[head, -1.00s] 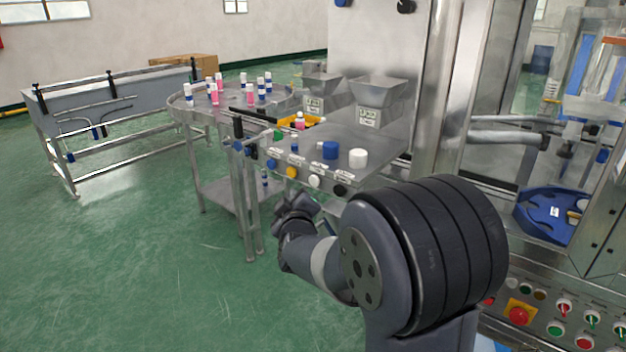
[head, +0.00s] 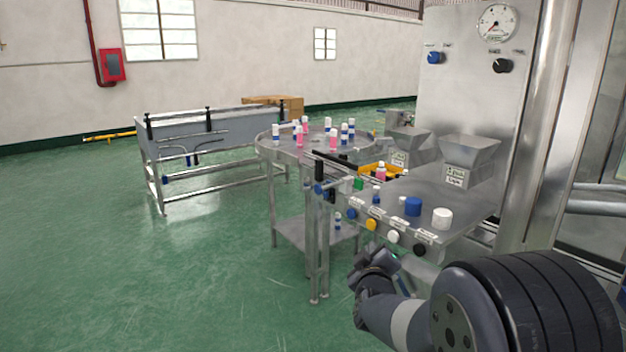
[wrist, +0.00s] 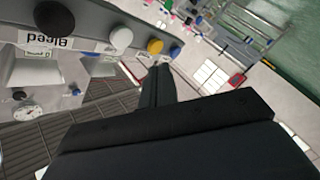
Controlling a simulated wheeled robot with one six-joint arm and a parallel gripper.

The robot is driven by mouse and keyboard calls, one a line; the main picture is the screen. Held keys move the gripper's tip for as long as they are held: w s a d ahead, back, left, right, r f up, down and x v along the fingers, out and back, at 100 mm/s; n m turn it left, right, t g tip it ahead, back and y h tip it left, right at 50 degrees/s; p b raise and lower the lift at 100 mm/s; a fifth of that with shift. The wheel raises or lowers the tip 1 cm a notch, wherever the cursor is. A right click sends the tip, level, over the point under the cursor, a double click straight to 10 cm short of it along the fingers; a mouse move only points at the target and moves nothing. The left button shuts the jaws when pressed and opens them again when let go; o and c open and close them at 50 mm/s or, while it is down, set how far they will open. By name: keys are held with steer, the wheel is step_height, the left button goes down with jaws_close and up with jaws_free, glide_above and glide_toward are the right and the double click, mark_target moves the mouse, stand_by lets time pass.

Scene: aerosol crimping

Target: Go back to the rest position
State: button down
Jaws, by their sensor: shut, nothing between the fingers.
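My arm reaches in from the lower right of the head view. My gripper (wrist: 158,78) is shut and empty in the wrist view, its dark fingers together at the middle of the picture. The front panel with black (wrist: 54,17), white (wrist: 121,38) and yellow (wrist: 155,47) knobs lies beyond it at the upper left of that view. In the head view the arm's far end is in front of and below the steel work table (head: 462,208), apart from it as far as I can tell. Its fingertips are hard to make out there.
A blue cap (head: 412,206) and a white cap (head: 442,218) stand on the work table. A round table (head: 268,147) with several small bottles is behind it, and a long steel bench (head: 160,136) at the left. Green floor (head: 120,270) is open at the left.

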steer(key=shift+s+a+p, duration=0.2)
steer(key=shift+s+a, duration=0.5)
steer(key=shift+a, duration=0.2)
steer(key=shift+s+a+p, duration=0.2)
steer(key=shift+s+a, duration=0.45)
steer(key=shift+a, duration=0.2)
